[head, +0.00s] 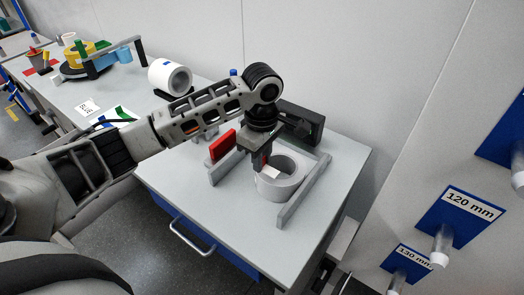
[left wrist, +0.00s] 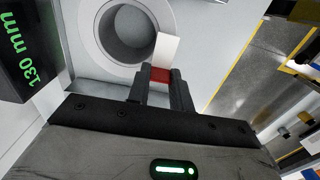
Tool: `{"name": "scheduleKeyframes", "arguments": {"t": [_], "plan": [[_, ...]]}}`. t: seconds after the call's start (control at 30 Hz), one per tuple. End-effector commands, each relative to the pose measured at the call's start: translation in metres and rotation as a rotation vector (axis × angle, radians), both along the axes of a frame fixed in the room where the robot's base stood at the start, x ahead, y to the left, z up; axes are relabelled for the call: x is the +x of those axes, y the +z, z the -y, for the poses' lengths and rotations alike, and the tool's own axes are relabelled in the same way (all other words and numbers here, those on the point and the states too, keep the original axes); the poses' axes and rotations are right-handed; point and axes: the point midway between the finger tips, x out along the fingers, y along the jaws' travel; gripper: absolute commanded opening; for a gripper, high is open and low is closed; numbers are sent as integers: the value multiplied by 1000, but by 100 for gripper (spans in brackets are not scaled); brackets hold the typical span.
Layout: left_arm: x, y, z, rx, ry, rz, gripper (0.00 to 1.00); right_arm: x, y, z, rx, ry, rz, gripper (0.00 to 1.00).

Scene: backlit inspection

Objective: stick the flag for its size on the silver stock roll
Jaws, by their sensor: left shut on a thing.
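The silver stock roll (head: 296,183) lies on its flat end on the grey table, between two grey rails, with its hole facing up. In the left wrist view the roll (left wrist: 91,22) shows at the top. My left gripper (head: 261,166) points down at the roll's near-left side. It is shut on a small flag (left wrist: 166,49) with a red end between the fingers (left wrist: 159,82) and a white end sticking out. The white end overlaps the roll's rim in view; I cannot tell whether it touches. A dark gauge (left wrist: 28,62) reads 130 mm in green. My right gripper is out of view.
A red block (head: 222,145) stands left of the rails (head: 304,192). Blue wall plates read 120 mm (head: 462,218) and 130 mm (head: 408,262), with pegs projecting. A white roll (head: 160,76) lies at the back left. Further left stands a yellow roll (head: 75,58).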

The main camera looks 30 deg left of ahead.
Motion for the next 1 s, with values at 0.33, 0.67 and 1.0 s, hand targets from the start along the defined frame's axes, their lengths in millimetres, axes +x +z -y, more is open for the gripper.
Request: {"name": "scheduleKeyframes", "arguments": {"t": [0.33, 0.67, 1.0], "plan": [[0, -1, 0, 0, 0, 1, 9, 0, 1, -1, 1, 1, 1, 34], [0, -2, 0, -1, 0, 1, 9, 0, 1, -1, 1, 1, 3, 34], [0, -12, 1, -1, 0, 0, 9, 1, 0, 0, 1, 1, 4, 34]]}}
